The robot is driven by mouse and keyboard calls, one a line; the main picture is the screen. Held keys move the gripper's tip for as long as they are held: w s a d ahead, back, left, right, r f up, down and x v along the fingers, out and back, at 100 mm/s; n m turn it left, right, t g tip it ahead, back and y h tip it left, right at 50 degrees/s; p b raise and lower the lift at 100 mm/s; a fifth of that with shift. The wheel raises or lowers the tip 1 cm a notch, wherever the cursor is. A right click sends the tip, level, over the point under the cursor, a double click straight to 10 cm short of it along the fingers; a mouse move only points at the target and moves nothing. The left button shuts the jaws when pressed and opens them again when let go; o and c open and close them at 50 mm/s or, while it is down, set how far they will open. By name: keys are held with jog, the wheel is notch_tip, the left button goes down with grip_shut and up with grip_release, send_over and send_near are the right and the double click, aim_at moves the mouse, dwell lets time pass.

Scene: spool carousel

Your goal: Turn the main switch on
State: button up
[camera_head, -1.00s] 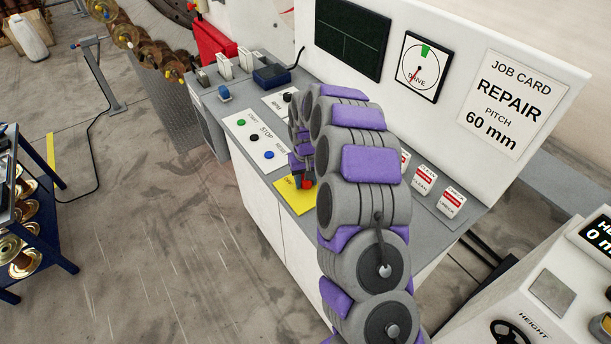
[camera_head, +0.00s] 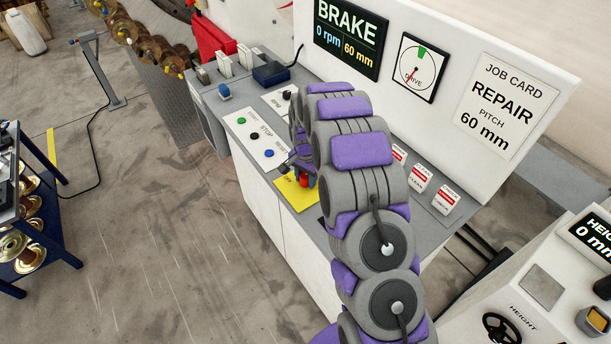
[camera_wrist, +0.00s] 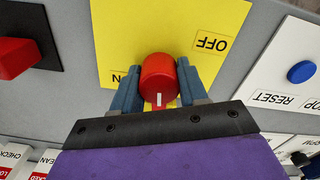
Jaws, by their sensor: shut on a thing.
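The main switch is a red knob (camera_wrist: 158,80) on a yellow plate (camera_wrist: 120,28) marked OFF and, partly hidden, ON in the wrist view. The knob's white mark is on the side nearest my gripper, in line with neither label's far corner. My gripper (camera_wrist: 159,84) has its two blue fingers shut on the knob, one on each side. In the head view the red knob (camera_head: 305,180) and yellow plate (camera_head: 298,198) show at my arm's end. The display (camera_head: 349,38) on the panel is lit and reads BRAKE, 0 rpm, 60 mm.
A white plate with green, black and blue buttons (camera_head: 257,139) lies left of the yellow plate. Another red control (camera_wrist: 18,56) stands at the wrist view's left. Red-banded tags (camera_head: 420,176) lie right of my arm. The job card (camera_head: 507,103) reads REPAIR, pitch 60 mm.

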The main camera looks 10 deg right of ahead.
jog(key=shift+w+r+m, duration=0.1)
jog(key=shift+r+m, duration=0.05)
jog(key=shift+m, duration=0.75)
jog(key=o, duration=1)
jog(key=shift+o, duration=0.2)
notch_tip(320, 180, up, 17)
jog(key=p, duration=0.1)
